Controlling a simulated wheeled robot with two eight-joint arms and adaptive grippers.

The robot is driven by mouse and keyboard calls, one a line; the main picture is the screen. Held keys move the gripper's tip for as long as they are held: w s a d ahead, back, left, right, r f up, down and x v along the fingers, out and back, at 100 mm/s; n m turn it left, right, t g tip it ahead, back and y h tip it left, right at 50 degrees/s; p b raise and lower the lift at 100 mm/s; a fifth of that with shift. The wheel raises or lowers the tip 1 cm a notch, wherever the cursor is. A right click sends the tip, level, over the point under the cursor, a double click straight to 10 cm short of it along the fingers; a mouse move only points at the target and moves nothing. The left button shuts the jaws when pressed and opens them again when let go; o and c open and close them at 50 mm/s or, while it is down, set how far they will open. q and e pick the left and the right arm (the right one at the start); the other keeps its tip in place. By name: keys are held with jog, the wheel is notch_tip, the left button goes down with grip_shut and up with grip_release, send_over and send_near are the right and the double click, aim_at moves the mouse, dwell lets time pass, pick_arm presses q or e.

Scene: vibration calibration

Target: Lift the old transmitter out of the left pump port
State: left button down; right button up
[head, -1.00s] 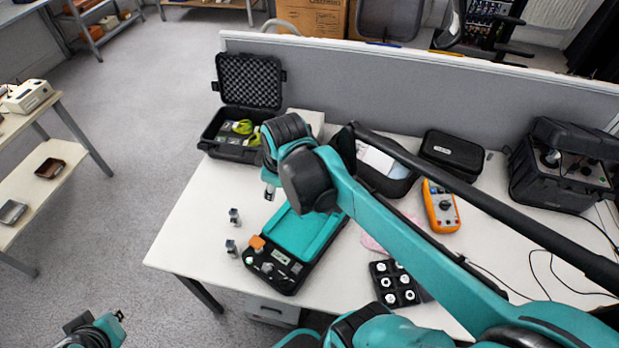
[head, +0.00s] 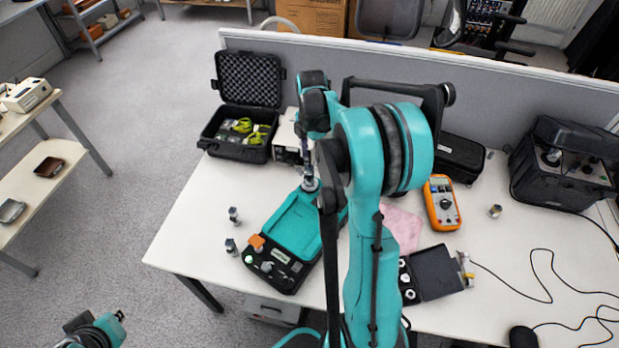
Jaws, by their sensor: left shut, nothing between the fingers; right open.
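A teal-topped unit with a black control panel (head: 297,232) lies on the table. Two small grey metal cylinders, one nearer the back (head: 234,215) and one nearer the front (head: 231,246), stand to its left. I cannot tell which small part is the old transmitter, nor make out the left pump port. My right gripper (head: 308,172) is open, pointing down at the unit's far end, just above or around a round grey part (head: 309,185); my arm hides much of it. My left gripper (head: 88,328) is shut and empty, low at the left, off the table.
An open black case (head: 237,148) with yellow-green items stands at the back left, beside a white box (head: 287,137). An orange multimeter (head: 441,204), a pink cloth (head: 402,226), a black case (head: 565,170) and cables lie to the right. A grey partition (head: 490,100) closes the back.

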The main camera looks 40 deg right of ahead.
aim_at(310, 166)
jog(key=f, duration=0.1)
jog(key=f+b, duration=0.1)
jog(key=f, duration=0.1)
jog(key=f+b, duration=0.1)
jog(key=f, duration=0.1)
jog(key=shift+a+f, duration=0.15)
jog(key=shift+a, duration=0.1)
grip_shut()
jog(key=shift+r, duration=0.25)
notch_tip(310, 166, up, 4)
jog(key=shift+s+r+p, duration=0.1)
jog(key=shift+r+p, duration=0.15)
jog(key=shift+p, duration=0.85)
jog(key=s+d+r+p, duration=0.4)
jog(key=s+r+p, duration=0.2)
jog(key=s+r, duration=0.4)
jog(key=shift+s+d+r, duration=0.15)
jog(key=shift+s, duration=0.2)
